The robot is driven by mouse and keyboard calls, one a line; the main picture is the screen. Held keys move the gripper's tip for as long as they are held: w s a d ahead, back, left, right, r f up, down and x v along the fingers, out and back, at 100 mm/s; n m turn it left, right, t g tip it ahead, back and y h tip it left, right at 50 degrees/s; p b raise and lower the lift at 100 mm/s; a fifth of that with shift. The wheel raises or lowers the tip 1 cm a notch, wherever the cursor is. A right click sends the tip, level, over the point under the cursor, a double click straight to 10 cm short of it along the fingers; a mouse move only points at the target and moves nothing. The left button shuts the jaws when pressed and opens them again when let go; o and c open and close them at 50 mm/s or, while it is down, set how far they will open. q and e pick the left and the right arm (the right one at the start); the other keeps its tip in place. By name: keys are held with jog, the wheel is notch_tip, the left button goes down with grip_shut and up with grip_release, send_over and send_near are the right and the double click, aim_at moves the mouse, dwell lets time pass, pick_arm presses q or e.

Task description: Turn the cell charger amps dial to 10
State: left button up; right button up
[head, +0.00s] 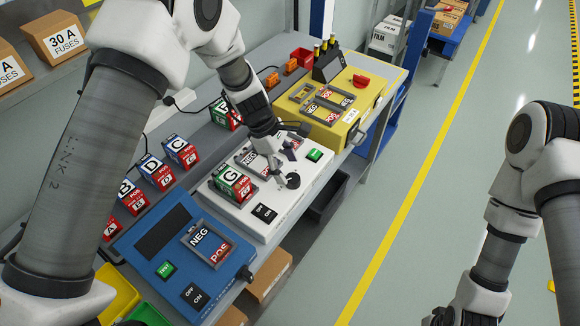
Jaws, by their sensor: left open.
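A white charger unit (257,227) sits mid-bench, between a blue and a yellow unit. It has a dark round dial (293,181) near its front edge, a green button (314,155), an OFF/ON switch (265,213) and bays. A cell marked G (230,178) stands in one bay. The dial's scale and setting are too small to read. My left gripper (287,154) is open, over the white unit just behind the dial; contact cannot be told. My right gripper (441,317) is low at the bottom edge, partly cut off, apart from the bench.
The blue unit (177,277) is at the near left, with an empty bay. The yellow unit (377,97) with a red knob (361,81) is beyond. Lettered cells (180,150) stand along the back of the bench.

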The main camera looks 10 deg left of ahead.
aim_at(292, 178)
pick_arm(q)
jog(key=shift+s+d+f, duration=0.35)
jog(key=shift+s+f, duration=0.15)
jog(key=shift+f, duration=0.25)
jog(key=w+f, duration=0.1)
jog(key=w+d+f, duration=0.1)
jog(key=f, duration=0.1)
jog(key=shift+w+f, duration=0.1)
jog(key=shift+f, duration=0.05)
jog(key=shift+s+a+r, duration=0.1)
jog(key=shift+s+r, duration=0.15)
jog(key=shift+s, duration=0.05)
jog(key=shift+c, duration=0.6)
jog(key=shift+s+r, duration=0.15)
jog(key=shift+s, duration=0.05)
jog(key=c, duration=1)
jog(key=shift+f, duration=0.2)
pick_arm(e)
jog(key=shift+w+d+r, duration=0.15)
jog(key=shift+w+r, duration=0.05)
jog(key=shift+w, duration=0.2)
